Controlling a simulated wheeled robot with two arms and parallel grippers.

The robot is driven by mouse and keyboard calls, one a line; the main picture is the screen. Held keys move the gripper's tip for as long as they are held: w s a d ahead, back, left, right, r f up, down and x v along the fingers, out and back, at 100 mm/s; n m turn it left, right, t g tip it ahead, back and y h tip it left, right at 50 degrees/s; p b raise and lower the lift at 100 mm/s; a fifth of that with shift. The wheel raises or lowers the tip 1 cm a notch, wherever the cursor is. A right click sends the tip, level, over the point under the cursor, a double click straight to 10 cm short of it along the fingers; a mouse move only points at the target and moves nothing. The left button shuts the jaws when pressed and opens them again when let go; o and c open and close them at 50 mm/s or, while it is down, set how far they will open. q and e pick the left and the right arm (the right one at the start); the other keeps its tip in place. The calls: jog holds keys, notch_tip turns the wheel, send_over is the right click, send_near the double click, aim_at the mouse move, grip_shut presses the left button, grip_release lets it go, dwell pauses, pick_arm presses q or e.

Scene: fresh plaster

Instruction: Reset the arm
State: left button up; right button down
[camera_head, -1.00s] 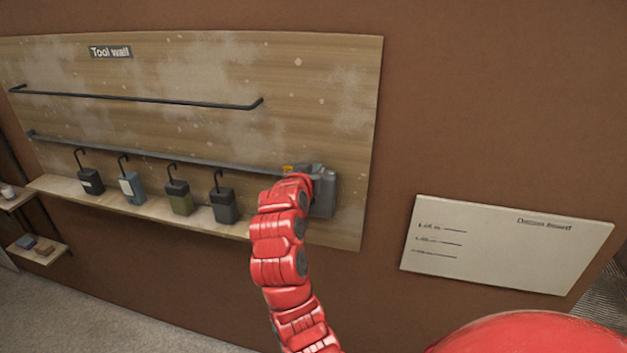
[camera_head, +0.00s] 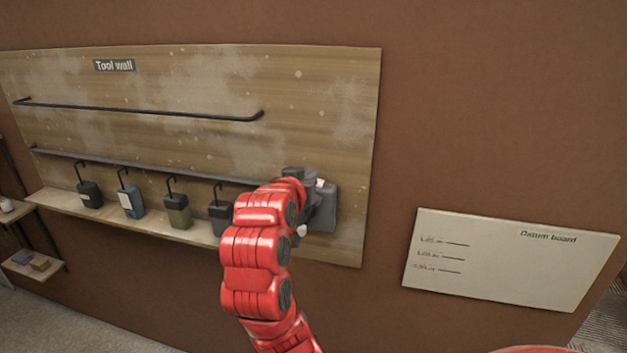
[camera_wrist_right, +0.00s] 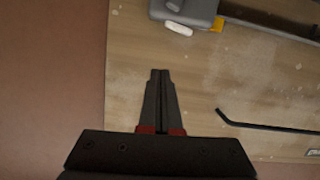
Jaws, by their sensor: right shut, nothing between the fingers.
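My right arm (camera_head: 255,245), red with dark joints, reaches up from the bottom of the head view toward the lower right of the tool wall. Its gripper is mostly hidden behind the arm there. In the right wrist view the right gripper (camera_wrist_right: 160,75) shows with its two dark fingers together and nothing between them. It is in front of the wooden board and apart from the grey device. My left gripper is not in view.
The grey device (camera_head: 322,208) is at the lower rail's right end, partly behind my arm. An upper rail (camera_head: 150,109) crosses the board. A white datum board (camera_head: 510,265) is at right.

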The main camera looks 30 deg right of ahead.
jog(key=shift+s+a+r, duration=0.15)
jog(key=shift+s+a, duration=0.15)
jog(key=shift+s, duration=0.05)
dwell(0.3)
